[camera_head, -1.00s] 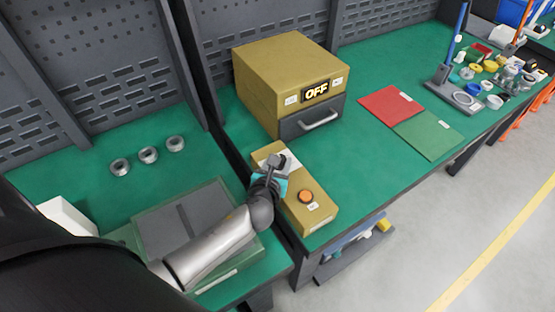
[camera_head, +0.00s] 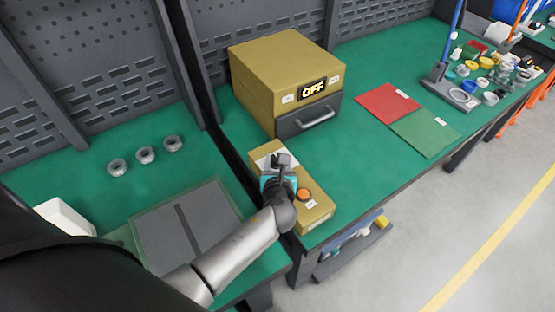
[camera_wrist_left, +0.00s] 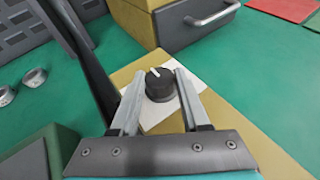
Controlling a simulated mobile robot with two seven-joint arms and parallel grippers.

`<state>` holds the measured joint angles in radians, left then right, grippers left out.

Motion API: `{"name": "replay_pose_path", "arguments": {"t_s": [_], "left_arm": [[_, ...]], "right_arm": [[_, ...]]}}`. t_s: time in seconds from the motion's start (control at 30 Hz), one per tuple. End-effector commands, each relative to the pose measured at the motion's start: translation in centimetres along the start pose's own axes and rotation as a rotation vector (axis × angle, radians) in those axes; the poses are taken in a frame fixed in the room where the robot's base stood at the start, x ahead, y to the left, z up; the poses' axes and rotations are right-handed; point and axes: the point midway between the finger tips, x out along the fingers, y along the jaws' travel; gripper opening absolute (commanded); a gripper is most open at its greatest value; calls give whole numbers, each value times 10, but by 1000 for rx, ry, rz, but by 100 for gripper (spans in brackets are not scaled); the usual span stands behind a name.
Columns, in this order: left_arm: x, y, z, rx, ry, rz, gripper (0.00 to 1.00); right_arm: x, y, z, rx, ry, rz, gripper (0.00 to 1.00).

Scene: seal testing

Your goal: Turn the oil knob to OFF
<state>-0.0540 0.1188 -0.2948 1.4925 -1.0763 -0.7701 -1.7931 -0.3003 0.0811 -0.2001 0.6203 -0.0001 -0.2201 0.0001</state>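The oil knob (camera_wrist_left: 160,85) is a black round dial with a white pointer line, on a white plate on top of a tan control box (camera_head: 318,204). In the left wrist view the pointer tilts slightly up and left. My left gripper (camera_wrist_left: 160,88) is open, with one finger on each side of the knob; I cannot tell if they touch it. In the head view my left gripper (camera_head: 280,164) is over the box's far end and partly hides the knob. An orange button (camera_head: 303,194) is on the box's near end. My right gripper is out of view.
A tan machine (camera_head: 284,75) with a lit "OFF" display (camera_head: 313,91) and a grey drawer (camera_head: 309,116) stands behind the box. Red (camera_head: 390,102) and green (camera_head: 425,133) sheets lie to the right. Several metal rings (camera_head: 145,155) lie at left.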

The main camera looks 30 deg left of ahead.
Motion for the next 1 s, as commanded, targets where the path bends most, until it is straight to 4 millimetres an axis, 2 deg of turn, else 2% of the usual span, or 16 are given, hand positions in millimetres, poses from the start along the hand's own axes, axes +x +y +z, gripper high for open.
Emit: {"name": "replay_pose_path", "arguments": {"t_s": [0.03, 0.27, 0.5, 0.63, 0.77, 1.0], "left_arm": [[0, 1, 0, 0, 0, 3, 50], [0, 1, 0, 0, 0, 1, 76], [0, 0, 0, 0, 0, 0, 76], [-8, 0, 0, 0, 2, -1, 76], [-28, 0, 1, -1, 2, -1, 76], [-84, 0, 1, -1, 3, -1, 76]], "right_arm": [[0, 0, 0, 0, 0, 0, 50], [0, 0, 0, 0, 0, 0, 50], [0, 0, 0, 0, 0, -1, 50], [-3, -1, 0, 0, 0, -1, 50], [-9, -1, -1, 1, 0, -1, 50], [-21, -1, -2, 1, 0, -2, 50]]}}
